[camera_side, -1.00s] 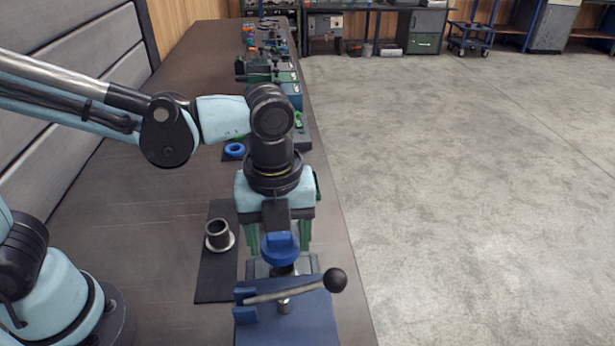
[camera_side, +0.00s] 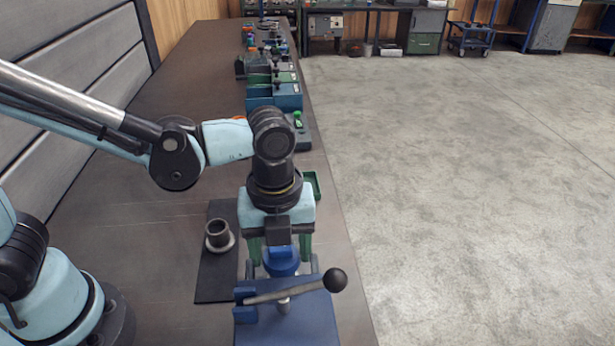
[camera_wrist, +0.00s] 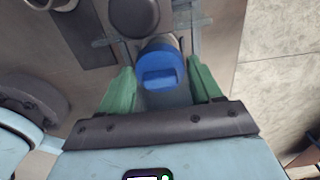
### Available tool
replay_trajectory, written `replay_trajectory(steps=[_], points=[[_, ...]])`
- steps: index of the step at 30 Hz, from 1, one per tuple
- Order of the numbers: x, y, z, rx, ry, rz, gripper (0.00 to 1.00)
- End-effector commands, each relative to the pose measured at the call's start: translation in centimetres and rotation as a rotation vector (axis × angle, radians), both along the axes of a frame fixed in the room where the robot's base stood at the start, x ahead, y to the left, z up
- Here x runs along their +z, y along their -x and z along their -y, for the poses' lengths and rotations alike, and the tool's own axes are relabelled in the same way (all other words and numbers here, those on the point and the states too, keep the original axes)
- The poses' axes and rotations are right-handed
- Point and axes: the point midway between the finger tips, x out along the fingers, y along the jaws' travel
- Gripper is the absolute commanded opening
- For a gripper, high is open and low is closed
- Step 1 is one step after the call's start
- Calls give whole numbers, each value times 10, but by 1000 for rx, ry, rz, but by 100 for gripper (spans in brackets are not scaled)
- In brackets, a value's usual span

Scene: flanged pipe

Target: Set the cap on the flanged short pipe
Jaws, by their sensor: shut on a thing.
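The blue cap (camera_side: 281,264) sits between the green fingers of my gripper (camera_side: 280,256), which is shut on it. In the wrist view the cap (camera_wrist: 162,72) shows between the two fingertips. It is over the blue clamp fixture (camera_side: 290,325), just behind its lever.
The clamp's lever with a black ball knob (camera_side: 335,280) crosses in front of the cap. The black mat (camera_side: 216,285) has bare room. Bins (camera_side: 275,97) and other stations line the bench behind. The bench's right edge is close to the fixture.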

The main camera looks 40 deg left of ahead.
Motion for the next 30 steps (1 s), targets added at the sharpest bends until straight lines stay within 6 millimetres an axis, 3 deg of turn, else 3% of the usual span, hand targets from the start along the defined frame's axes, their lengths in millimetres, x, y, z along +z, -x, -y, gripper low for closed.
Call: replay_trajectory(steps=[30], points=[[-9, 0, 0, 0, 0, 0, 36]])
